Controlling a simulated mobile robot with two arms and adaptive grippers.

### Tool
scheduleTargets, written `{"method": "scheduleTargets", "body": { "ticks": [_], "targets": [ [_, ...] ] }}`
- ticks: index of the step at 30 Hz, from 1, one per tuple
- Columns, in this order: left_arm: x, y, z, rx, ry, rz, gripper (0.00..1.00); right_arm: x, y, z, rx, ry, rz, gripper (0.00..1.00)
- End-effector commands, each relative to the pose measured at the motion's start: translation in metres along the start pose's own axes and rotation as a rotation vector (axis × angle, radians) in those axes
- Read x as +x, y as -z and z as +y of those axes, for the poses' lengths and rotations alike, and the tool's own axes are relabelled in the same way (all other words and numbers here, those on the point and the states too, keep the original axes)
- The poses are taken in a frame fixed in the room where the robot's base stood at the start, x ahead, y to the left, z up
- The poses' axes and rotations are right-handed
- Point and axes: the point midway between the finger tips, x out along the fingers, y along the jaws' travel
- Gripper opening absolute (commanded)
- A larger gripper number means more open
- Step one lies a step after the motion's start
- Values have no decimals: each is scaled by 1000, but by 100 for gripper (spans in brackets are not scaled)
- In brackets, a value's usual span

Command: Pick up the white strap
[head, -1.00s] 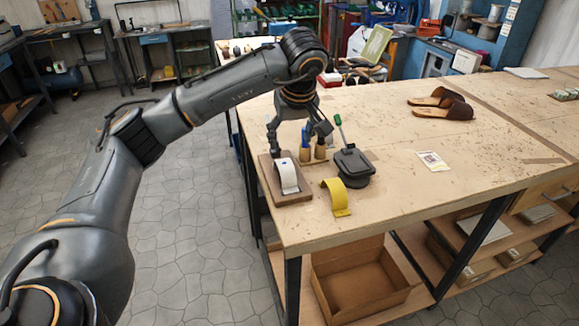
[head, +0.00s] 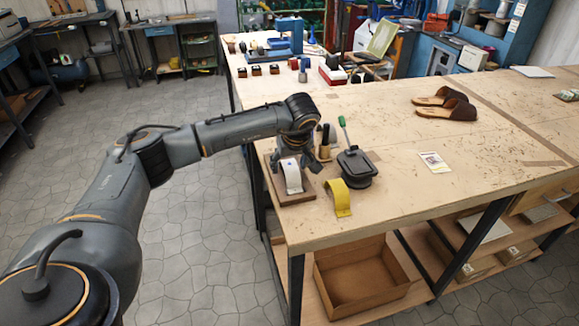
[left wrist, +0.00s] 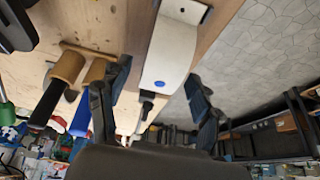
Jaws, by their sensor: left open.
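The white strap (head: 292,178) is an arched band standing on a small wooden board (head: 306,197) near the table's left front corner. It also shows in the left wrist view (left wrist: 172,42), with a blue oval mark near its end. My left gripper (head: 291,161) is open and low at the far end of the strap. In the left wrist view its two fingers (left wrist: 158,76) stand one on each side of the strap's near end, with gaps between. I see no grasp. My right gripper is not in view.
A yellow strap (head: 338,198) stands to the right. The table's middle is mostly clear.

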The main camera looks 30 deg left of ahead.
Motion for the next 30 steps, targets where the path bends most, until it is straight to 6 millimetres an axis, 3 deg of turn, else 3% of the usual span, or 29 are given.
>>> {"method": "scheduleTargets", "body": {
  "ticks": [8,15,30],
  "targets": [
    [6,-1,0,1,-1,0,64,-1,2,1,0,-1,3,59],
    [5,0,0,1,-1,0,19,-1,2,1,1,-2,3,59],
    [-2,3,1,-1,-4,3,18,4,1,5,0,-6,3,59]
  ]
}}
